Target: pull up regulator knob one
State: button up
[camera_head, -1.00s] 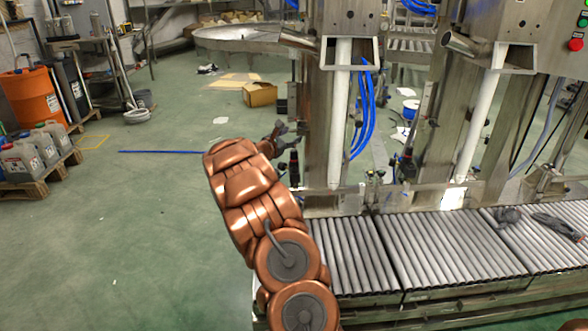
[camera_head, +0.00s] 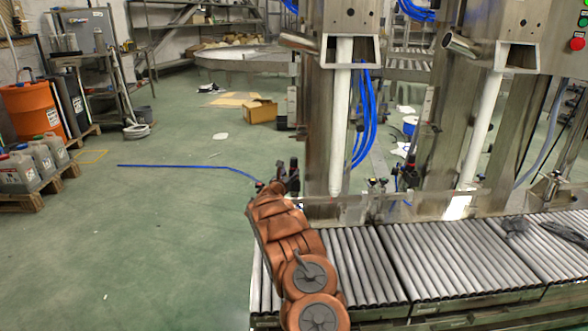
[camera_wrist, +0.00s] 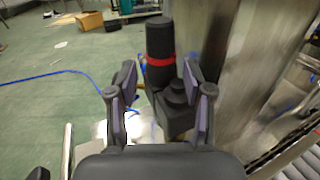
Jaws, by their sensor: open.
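A black regulator shows in the wrist view, mounted beside a steel column. It has an upright black cylinder (camera_wrist: 160,45) with a red band and, nearer to me, a lower stepped black knob (camera_wrist: 177,94) on a dark body. I cannot tell for sure which part is regulator knob one. My gripper (camera_wrist: 158,78) is open, with its two fingers apart. The stepped knob lies between the fingers in the picture, close to the right finger; contact is not visible. In the head view the dark regulator (camera_head: 293,172) stands at the end of my copper arm, and the gripper is mostly hidden there.
The steel column (camera_wrist: 205,40) rises close on the right of the regulator. A roller conveyor (camera_head: 350,268) runs to the right of my arm. A blue hose (camera_head: 180,166) lies on the floor to the left, where the green floor is mostly clear.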

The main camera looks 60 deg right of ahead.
aim_at(292, 168)
jog(key=shift+w+d, duration=0.25)
jog(key=shift+d, duration=0.45)
jog(key=shift+w+d, duration=0.15)
jog(key=shift+d, duration=0.5)
jog(key=shift+w+d, duration=0.25)
jog(key=shift+d, duration=0.45)
jog(key=shift+w+d, duration=0.1)
jog(key=shift+d, duration=0.25)
jog(key=shift+d+r, duration=0.1)
jog(key=shift+d, duration=0.25)
jog(key=shift+c, duration=0.3)
grip_shut()
